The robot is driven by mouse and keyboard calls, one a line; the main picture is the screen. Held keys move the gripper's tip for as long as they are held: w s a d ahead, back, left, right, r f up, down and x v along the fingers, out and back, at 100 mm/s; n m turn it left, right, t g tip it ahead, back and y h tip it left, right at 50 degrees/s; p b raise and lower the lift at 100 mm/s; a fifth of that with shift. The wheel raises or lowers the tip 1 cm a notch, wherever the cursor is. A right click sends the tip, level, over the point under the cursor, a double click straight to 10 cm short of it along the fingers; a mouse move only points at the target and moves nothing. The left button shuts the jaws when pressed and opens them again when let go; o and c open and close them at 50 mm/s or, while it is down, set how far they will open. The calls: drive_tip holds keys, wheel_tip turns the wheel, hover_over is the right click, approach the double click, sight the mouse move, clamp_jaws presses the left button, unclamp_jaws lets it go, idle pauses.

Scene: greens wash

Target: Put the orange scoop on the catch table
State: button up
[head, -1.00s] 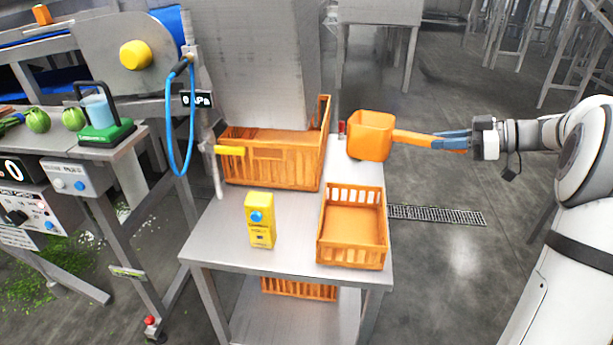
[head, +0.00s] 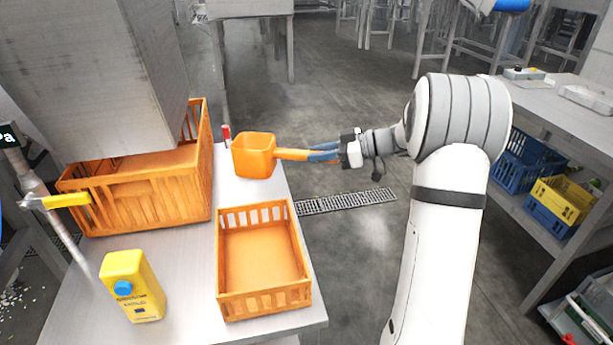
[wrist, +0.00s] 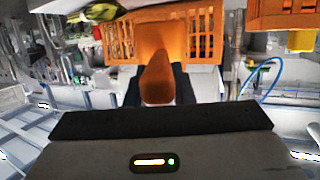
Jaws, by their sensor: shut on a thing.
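The orange scoop (head: 254,158) has a square bowl and a straight handle. My gripper (head: 323,152) is shut on the end of its handle, to the right of the bowl. The bowl shows at the back right edge of the grey metal table (head: 190,270), apparently held above it; the exact gap is hard to tell. In the wrist view the scoop's handle (wrist: 157,82) points away from my gripper, and the fingers are mostly hidden behind the wrist housing. No label shows which table is the catch table.
On the grey table stand a large orange crate (head: 150,200) under a metal chute (head: 90,80), a smaller empty orange crate (head: 262,303) and a yellow bottle (head: 133,287). Another table (head: 560,115) stands at right, with trays on top and blue and yellow crates below.

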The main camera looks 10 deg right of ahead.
wheel_tip(320, 180, down, 6)
idle(0.4)
drive_tip(key=shift+s+d+f, duration=0.1)
drive_tip(key=shift+f, duration=0.1)
drive_tip(key=o, duration=0.9)
